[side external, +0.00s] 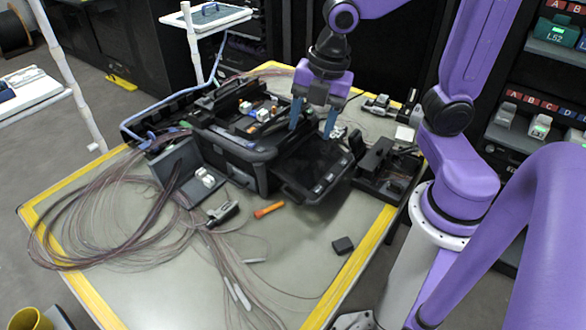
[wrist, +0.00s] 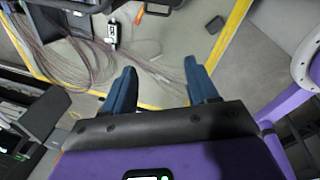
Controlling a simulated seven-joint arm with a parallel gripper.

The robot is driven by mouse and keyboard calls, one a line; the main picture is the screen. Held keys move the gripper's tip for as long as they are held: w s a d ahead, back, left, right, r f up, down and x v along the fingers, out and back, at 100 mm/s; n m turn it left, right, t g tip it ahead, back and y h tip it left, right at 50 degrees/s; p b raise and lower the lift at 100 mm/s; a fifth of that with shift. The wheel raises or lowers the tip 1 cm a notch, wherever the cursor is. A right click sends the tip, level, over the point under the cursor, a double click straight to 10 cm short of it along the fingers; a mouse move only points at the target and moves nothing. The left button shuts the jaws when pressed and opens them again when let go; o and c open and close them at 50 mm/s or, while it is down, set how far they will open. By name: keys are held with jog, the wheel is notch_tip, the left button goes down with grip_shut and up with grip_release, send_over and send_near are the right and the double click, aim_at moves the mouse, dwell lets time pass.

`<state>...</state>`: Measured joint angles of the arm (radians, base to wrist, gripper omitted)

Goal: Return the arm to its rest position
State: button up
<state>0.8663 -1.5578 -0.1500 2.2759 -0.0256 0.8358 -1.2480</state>
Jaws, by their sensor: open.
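My gripper (side external: 312,118) has two blue fingers and a purple body. In the side external view it hangs, fingers down, over or in front of the right part of the black fusion splicer (side external: 240,150); I cannot tell the exact gap. The fingers are apart with nothing between them. In the wrist view my gripper (wrist: 162,88) also shows open fingers, with bare table and thin fibers beyond them. The splicer's screen (side external: 318,176) faces the front right. Part of the splicer is hidden behind the fingers.
The table (side external: 320,275) has a yellow border. Loose fiber coils (side external: 90,220) cover its left side. An orange tool (side external: 269,209), a grey tool (side external: 222,213) and a black block (side external: 342,245) lie in front. A black device (side external: 385,165) stands right. The front right is mostly clear.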

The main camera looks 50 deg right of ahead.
jog(key=s+f+m+g, duration=0.1)
jog(key=s+f+m, duration=0.1)
jog(key=s+m, duration=0.7)
jog(key=s, duration=0.3)
jog(key=shift+s+d+f+m+h, duration=0.3)
jog(key=shift+s+d+f+m, duration=0.05)
jog(key=shift+d+m, duration=0.05)
dwell(0.8)
